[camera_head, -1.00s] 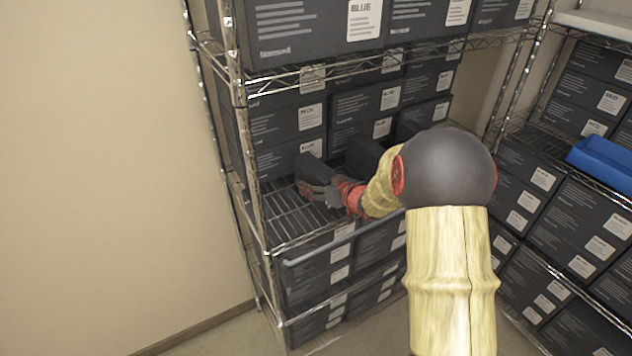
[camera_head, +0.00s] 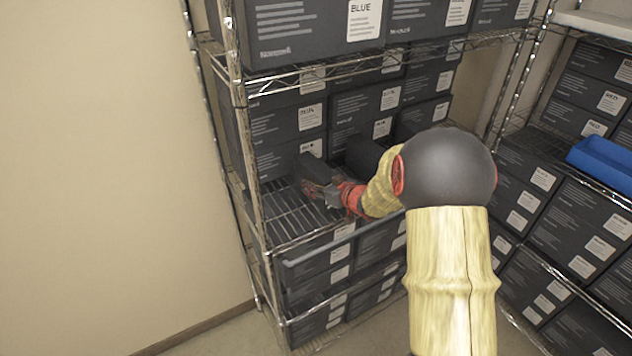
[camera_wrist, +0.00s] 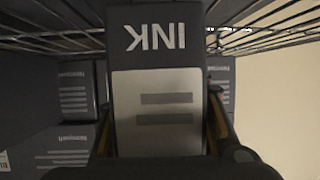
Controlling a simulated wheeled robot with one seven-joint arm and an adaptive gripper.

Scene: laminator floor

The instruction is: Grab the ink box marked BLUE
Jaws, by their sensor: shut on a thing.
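My gripper (camera_head: 314,188) is at the middle shelf, shut on a small dark ink box (camera_head: 317,168). In the wrist view the box (camera_wrist: 158,80) stands between the two fingers (camera_wrist: 160,128), with white INK lettering, mirrored or inverted, above a pale grey label panel. Its lower end is hidden by the gripper, and no colour word can be read on it. A large dark carton (camera_head: 300,25) on the shelf above bears a white label reading BLUE (camera_head: 364,18).
The wire rack (camera_head: 238,95) has posts and shelf edges close around my arm. Dark cartons (camera_head: 285,125) stand stacked behind the gripper, others on the lower shelf. A bare wire patch (camera_head: 285,212) lies in front. A blue bin (camera_head: 603,160) is on the right rack.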

